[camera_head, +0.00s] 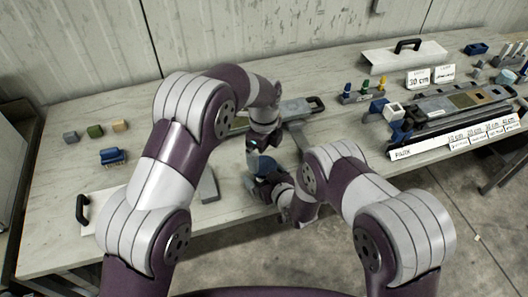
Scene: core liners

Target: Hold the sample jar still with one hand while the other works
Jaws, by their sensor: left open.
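A small blue round thing (266,164), probably the sample jar, stands near the front middle of the bench between my two grippers. My arms and grippers hide most of it. My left gripper (258,146) is above it, pointing down with its jaws open. My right gripper (264,184) is low beside the jar at the bench's front edge. Its fingers are dark and partly hidden, so I cannot tell whether they are shut on the jar.
A grey tray with a black handle (298,108) lies behind the grippers. A rack with coloured-handled tools (362,96) and a long labelled core tray (455,136) fill the right.

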